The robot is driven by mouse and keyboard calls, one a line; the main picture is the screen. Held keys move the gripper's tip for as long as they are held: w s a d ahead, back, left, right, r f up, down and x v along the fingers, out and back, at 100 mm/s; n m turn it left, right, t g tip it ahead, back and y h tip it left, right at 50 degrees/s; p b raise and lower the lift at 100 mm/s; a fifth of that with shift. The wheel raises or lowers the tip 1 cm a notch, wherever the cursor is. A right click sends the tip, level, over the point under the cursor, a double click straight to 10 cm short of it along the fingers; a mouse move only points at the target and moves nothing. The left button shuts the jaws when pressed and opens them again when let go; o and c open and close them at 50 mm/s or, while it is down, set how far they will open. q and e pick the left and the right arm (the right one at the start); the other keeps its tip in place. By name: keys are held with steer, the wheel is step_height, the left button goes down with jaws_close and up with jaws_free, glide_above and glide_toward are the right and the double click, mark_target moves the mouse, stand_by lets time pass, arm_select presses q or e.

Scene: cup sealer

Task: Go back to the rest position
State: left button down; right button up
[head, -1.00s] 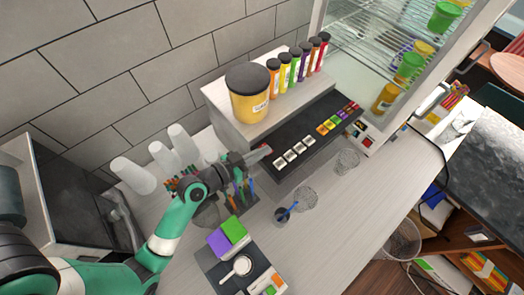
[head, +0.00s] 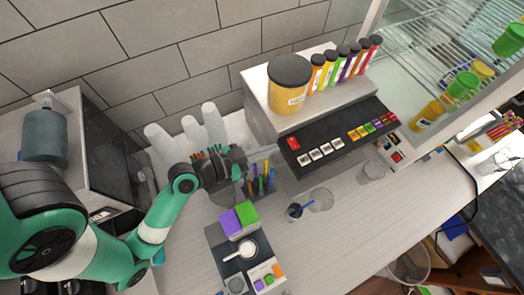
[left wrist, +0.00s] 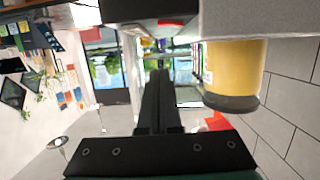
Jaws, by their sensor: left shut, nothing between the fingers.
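My left gripper (head: 272,151) reaches in from the left in the head view, its fingers closed and empty. Its tips are just left of the black button panel (head: 317,162), close to the red button (head: 293,143) at the panel's left end; whether they touch the panel's edge I cannot tell. In the left wrist view the closed dark fingers (left wrist: 160,85) point ahead, with a yellow jar (left wrist: 233,72) to their right. My right gripper is not in view.
White cup stacks (head: 190,130) and a pen holder (head: 262,188) are close to my left arm. A clear cup with a blue stick (head: 295,211) and empty clear cups (head: 321,200) stand on the counter. A glass-fronted cabinet (head: 440,70) is at the right.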

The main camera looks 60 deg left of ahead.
arm_select(q)
steer(key=shift+v, duration=1.15)
steer(key=shift+d, duration=0.1)
steer(key=w+d+r+m+t+h, duration=0.2)
steer(key=w+d+r+m, duration=0.15)
steer(key=r, duration=0.75)
steer(key=w+d+r+m+t+h+p, duration=0.1)
steer(key=w+d+r+m+t+h, duration=0.2)
steer(key=r, duration=0.9)
steer(key=w+d+r+m+t+h, duration=0.15)
steer(key=w+d+r, duration=0.3)
steer(key=r, duration=0.65)
steer(key=s+a+r+n+t+y, duration=0.1)
steer(key=s+r+n+t+y, duration=0.1)
steer(key=r, duration=0.6)
steer(key=s+a+r+n+t+y, duration=0.1)
steer(key=s+r+n+t+y, duration=0.1)
steer(key=r+n, duration=0.3)
steer(key=shift+r+t+y, duration=0.55)
steer(key=shift+r+t, duration=0.3)
steer(key=shift+r, duration=1)
